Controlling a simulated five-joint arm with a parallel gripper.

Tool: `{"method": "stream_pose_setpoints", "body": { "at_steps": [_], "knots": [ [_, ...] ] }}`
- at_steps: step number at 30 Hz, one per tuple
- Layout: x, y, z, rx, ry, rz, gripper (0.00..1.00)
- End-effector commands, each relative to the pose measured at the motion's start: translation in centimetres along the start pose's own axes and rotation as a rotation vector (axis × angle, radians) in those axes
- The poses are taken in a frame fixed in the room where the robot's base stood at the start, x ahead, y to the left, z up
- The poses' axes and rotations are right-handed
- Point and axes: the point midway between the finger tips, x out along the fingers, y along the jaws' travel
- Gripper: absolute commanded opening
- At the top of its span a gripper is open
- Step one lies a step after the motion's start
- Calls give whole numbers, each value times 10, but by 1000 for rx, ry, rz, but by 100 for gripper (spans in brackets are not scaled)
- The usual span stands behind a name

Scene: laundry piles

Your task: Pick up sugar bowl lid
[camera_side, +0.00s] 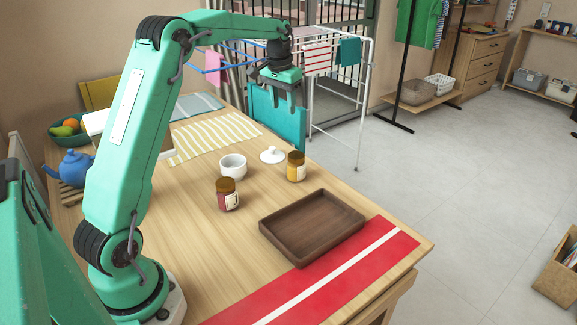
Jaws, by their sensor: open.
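The sugar bowl lid (272,155) is small, white and round with a knob on top. It lies on the wooden table, right of the white sugar bowl (233,167), which stands uncovered. My gripper (291,104) hangs above the table's far side, pointing down, with its fingers apart and nothing between them. It is well above the lid and a little to the right of it in the picture. Nothing hides the lid.
A red jar (228,194) stands in front of the bowl. A brown wooden tray (311,228) and a red runner (385,250) lie nearer. A striped cloth (215,137) lies behind; a blue teapot (75,167) stands left.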

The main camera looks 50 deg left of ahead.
Motion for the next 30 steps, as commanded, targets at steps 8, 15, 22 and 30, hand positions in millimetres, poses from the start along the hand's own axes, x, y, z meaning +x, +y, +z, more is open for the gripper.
{"method": "stream_pose_setpoints", "body": {
  "at_steps": [8,15,22,30],
  "knots": [
    [58,-46,-26,-39,-62,5,45],
    [106,-81,-34,-68,-106,12,45],
    [126,-96,-36,-80,-124,16,45],
    [131,-97,-35,-81,-127,17,45]
  ]
}}
